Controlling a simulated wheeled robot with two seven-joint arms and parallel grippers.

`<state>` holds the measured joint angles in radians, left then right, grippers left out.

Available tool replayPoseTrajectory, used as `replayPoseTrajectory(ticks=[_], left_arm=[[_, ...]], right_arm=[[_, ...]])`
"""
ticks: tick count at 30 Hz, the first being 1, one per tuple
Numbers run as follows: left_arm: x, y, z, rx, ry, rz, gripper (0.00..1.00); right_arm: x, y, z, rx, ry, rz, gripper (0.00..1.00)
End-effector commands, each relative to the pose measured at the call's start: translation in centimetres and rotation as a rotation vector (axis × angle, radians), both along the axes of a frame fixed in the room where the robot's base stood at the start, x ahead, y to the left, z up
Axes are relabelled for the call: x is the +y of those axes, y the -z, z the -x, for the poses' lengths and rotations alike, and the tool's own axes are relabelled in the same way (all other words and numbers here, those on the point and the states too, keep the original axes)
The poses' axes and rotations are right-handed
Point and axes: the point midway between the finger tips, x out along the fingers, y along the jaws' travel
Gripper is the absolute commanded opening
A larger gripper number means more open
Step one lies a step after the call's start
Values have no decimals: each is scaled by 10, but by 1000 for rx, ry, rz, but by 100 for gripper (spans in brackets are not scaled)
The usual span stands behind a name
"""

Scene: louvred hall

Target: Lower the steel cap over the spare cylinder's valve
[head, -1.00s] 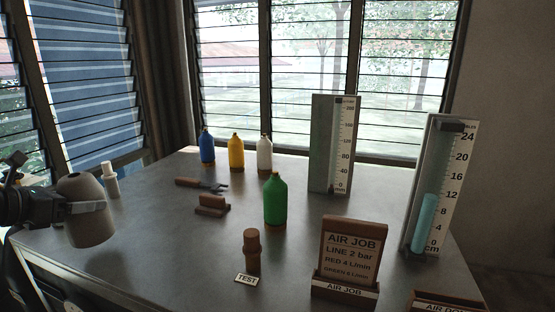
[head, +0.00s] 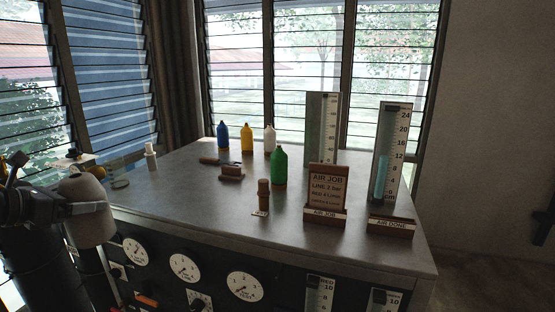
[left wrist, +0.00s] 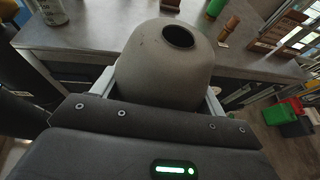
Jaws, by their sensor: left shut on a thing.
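The steel cap (head: 88,208) is a grey, dome-shaped shell at the left of the head view. My left gripper (head: 68,208) is shut on its side and holds it off the bench, near the bench's left front corner. The left wrist view shows the cap (left wrist: 172,62) between the two jaws (left wrist: 165,92), with a round dark hole in its top. Dark shapes lie below and beside the cap at the lower left of the head view. I cannot tell the spare cylinder or its valve from my own arm there. My right gripper is not in view.
The grey bench (head: 190,190) carries blue, yellow, white and green bottles (head: 279,167), a wooden stub (head: 263,194), an AIR JOB sign (head: 326,188) and two scale boards. Gauges (head: 184,267) fill its front. The floor at right is mostly clear.

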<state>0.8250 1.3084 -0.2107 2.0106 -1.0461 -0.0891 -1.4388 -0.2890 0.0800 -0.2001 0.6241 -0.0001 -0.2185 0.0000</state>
Motion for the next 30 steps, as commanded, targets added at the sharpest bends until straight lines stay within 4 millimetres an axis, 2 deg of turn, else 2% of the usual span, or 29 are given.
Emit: replayPoseTrajectory(ticks=[3, 7, 10, 16, 20, 24, 30], left_arm=[[-12, -2, 3, -7, 73, 4, 9], [-32, 18, 5, -2, 139, 4, 9], [-46, 36, 6, -1, 185, 4, 9], [-79, 82, 12, -2, 283, 5, 9], [-108, 131, 20, 0, 362, 6, 9], [-147, 202, 38, 1, 455, 9, 9], [-191, 291, 71, 0, 525, 7, 9]], right_arm=[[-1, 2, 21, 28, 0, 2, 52], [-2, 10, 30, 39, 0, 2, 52], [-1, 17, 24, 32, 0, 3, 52], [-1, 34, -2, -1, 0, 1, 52], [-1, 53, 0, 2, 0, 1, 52], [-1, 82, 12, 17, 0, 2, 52], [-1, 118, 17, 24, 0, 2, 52]])
